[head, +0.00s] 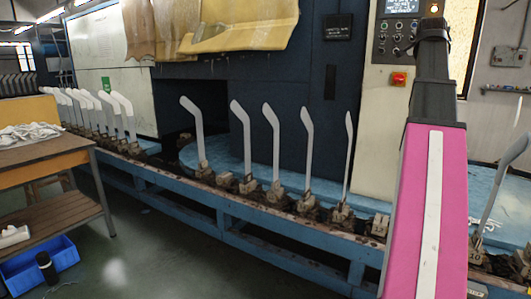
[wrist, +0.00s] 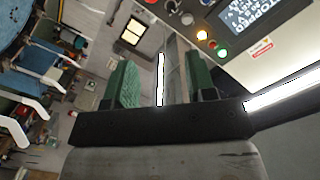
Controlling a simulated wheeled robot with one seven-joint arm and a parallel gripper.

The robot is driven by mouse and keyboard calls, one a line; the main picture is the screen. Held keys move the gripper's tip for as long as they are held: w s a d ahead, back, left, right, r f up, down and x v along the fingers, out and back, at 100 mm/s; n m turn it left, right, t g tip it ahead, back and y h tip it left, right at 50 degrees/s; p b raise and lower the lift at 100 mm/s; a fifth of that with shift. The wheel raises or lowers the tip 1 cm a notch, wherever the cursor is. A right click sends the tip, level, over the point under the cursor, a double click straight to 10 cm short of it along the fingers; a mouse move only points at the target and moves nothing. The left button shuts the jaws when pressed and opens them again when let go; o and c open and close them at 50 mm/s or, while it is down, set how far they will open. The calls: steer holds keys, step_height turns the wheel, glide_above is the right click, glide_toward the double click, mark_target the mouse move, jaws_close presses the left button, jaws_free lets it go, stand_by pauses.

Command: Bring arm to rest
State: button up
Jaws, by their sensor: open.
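My gripper (wrist: 160,80) shows in the wrist view. Its two green-padded fingers stand apart, and nothing is visible between them. In the head view my pink arm link (head: 428,210) rises at the right, with a dark joint above it. The fingers cannot be made out there. The wrist camera looks towards the machine's control panel (wrist: 240,30), which appears at the upper right. In the head view the same panel (head: 398,32) is at the top, just left of my arm's dark upper part.
Several pale upright sock boards (head: 276,150) stand along the blue machine rail (head: 255,222). Another board (head: 492,195) stands right of my arm. A wooden table (head: 50,158) with white socks (head: 28,133) and a blue bin (head: 40,268) are at left. The green floor between is open.

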steer(key=w+a+f+n+g+y, duration=0.2)
steer(key=a+f, duration=0.4)
steer(key=f, duration=0.9)
steer(key=w+a+f+n+g+y, duration=0.25)
steer(key=a+f, duration=0.35)
steer(key=f, duration=1)
steer(key=w+a+f+n+g+y, duration=0.25)
steer(key=a+f, duration=0.25)
steer(key=f, duration=1)
steer(key=s+a+f+n+g, duration=0.2)
steer(key=s+a+f, duration=0.5)
steer(key=f, duration=0.5)
steer(key=s+a+f+n+g+y, duration=0.1)
steer(key=s+a+f+n+g, duration=0.2)
steer(key=s+a+f, duration=0.4)
steer(key=s+a+f+n+g+y, duration=0.1)
steer(key=s+a+f, duration=0.6)
steer(key=f, duration=1)
steer(key=s+n+g, duration=0.1)
steer(key=s+g, duration=0.1)
steer(key=shift+s+f+n, duration=0.15)
steer(key=shift+s+n, duration=0.25)
